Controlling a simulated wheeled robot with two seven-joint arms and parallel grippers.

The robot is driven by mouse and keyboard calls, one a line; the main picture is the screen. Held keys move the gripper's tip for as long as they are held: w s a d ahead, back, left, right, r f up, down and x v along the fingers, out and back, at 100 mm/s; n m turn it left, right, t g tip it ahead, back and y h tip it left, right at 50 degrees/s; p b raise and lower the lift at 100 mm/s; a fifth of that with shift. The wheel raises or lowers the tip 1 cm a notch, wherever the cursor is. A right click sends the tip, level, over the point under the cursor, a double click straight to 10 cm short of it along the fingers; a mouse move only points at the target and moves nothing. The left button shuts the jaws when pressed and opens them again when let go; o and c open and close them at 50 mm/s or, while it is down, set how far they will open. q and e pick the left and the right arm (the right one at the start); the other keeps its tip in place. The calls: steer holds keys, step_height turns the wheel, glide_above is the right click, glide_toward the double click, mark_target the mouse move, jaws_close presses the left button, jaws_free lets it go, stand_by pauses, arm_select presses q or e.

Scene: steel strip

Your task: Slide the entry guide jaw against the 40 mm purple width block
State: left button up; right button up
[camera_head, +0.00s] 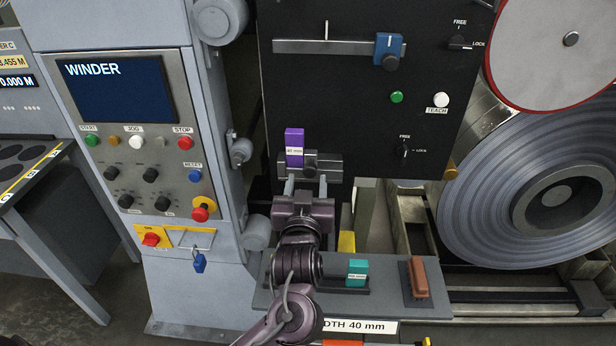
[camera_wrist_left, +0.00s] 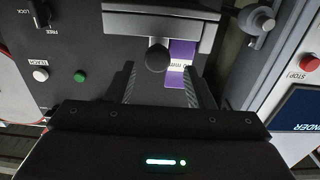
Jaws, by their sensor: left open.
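The purple width block (camera_head: 294,146), labelled 40 mm, stands upright at the left end of a grey rail on the black panel. The entry guide jaw (camera_head: 325,164), a grey piece with a dark knob, sits on that rail just right of the block. In the left wrist view the purple block (camera_wrist_left: 181,65) shows beside the dark knob (camera_wrist_left: 157,57). Whether jaw and block touch is not clear. My left gripper (camera_head: 306,182) is open, just below the jaw; its fingers (camera_wrist_left: 160,84) point toward the knob, one on each side, and appear short of it. My right gripper is not seen.
A teal block (camera_head: 357,272) and a brown block (camera_head: 417,278) stand on a grey shelf (camera_head: 270,296) below. The winder control panel (camera_head: 145,140) is left; a large steel coil (camera_head: 500,190) is right.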

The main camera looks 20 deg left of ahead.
arm_select(q)
steer(key=v, duration=0.2)
steer(key=shift+s, duration=0.35)
